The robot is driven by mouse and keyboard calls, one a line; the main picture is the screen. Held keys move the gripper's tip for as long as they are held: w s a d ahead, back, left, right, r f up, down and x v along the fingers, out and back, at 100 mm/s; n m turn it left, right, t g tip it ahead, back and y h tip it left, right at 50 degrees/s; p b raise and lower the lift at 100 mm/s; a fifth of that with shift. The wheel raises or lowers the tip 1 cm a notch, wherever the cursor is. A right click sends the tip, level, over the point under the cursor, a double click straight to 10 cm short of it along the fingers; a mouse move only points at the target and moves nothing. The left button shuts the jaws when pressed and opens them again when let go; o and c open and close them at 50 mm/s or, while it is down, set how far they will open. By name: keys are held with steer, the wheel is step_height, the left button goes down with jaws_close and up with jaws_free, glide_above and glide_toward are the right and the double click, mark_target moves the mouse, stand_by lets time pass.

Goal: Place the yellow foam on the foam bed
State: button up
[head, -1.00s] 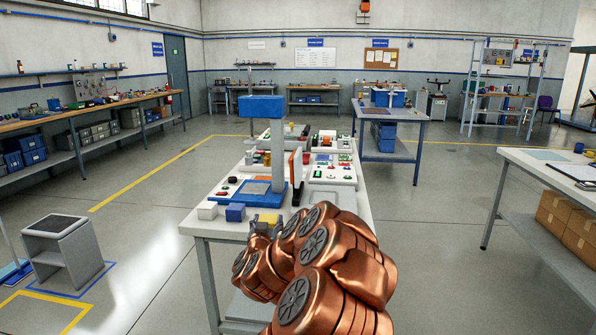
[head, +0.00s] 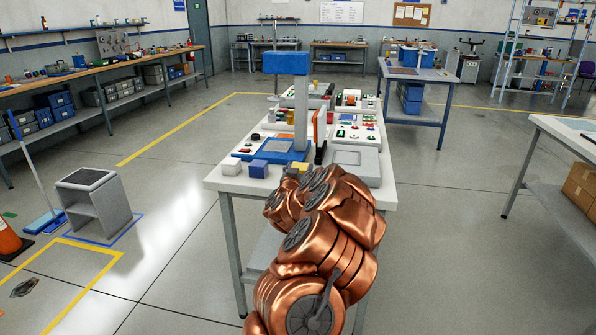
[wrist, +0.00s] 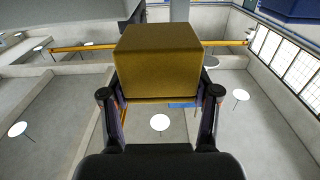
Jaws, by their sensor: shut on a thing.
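The yellow foam (wrist: 158,62) is a block held between the two fingers of my gripper (wrist: 160,98) in the wrist view. In the head view a small part of the yellow foam (head: 299,167) shows at the workbench's near edge, just beyond my copper-coloured arm, which hides most of my gripper. A blue press-like stand (head: 269,154) with a grey plate (head: 283,145) on its base is just behind it. A pale grey tray (head: 371,163) with a recess lies to the right. I cannot tell which of these is the foam bed.
A white block (head: 231,166) and a blue block (head: 259,169) sit left of the yellow foam on the white workbench (head: 225,184).

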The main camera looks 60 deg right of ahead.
steer(key=shift+w+d+f+p, duration=0.1)
steer(key=shift+w+d, duration=0.5)
steer(key=shift+d, duration=0.25)
steer(key=shift+w+d+f+p, duration=0.1)
steer(key=shift+w+d, duration=0.5)
steer(key=shift+d, duration=0.2)
steer(key=shift+w+d+f+p, duration=0.1)
steer(key=shift+w+d, duration=0.5)
steer(key=shift+d, duration=0.25)
steer(key=shift+f, duration=1.75)
steer(key=shift+f, duration=0.1)
steer(key=o, duration=0.8)
steer(key=shift+a, duration=0.1)
steer(key=shift+b+v, duration=0.4)
steer(key=shift+v, duration=5.5)
